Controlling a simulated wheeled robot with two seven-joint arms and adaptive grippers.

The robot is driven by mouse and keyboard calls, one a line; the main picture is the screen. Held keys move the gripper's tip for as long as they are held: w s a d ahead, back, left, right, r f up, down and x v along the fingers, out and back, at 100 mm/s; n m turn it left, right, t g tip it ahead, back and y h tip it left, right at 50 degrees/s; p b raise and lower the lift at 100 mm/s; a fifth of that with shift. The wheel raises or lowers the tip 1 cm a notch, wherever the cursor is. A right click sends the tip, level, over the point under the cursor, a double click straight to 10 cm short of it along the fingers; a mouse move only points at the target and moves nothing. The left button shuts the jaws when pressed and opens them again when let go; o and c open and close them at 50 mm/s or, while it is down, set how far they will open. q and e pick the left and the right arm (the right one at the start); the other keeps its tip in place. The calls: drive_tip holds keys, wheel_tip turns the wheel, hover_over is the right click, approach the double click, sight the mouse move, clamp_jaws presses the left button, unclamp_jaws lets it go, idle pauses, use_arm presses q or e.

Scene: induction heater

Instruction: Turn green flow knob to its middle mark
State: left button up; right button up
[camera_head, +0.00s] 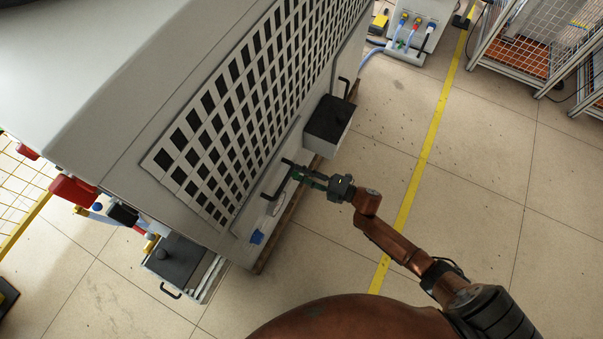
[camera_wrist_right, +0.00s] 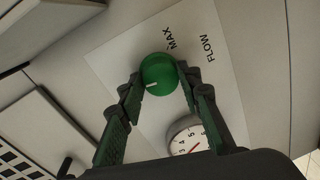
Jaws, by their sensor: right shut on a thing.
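The green flow knob (camera_wrist_right: 158,75) sits on a pale panel (camera_wrist_right: 225,75) marked MAX and FLOW in the right wrist view. A short white line on the knob points to the lower left in that view. My right gripper (camera_wrist_right: 160,80) has its two fingers on opposite sides of the knob and is shut on it. In the head view the right gripper (camera_head: 300,172) reaches the side of the large grey machine; the knob itself is hidden there. My left gripper is in neither view.
A round white gauge (camera_wrist_right: 186,137) sits close to the knob, partly behind a finger. In the head view, a black-topped box (camera_head: 329,119) juts from the grey machine (camera_head: 110,80) beside the gripper. Open floor (camera_head: 480,190) lies to the right.

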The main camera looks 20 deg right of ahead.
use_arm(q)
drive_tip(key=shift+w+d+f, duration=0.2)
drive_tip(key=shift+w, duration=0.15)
use_arm(e)
drive_tip(key=shift+d+n, duration=0.1)
drive_tip(key=shift+n, duration=0.7)
drive_tip(key=o, duration=1.2)
drive_tip(key=shift+c, duration=0.2)
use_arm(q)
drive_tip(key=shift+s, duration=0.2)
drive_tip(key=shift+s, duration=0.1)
use_arm(e)
drive_tip(key=v, duration=1.2)
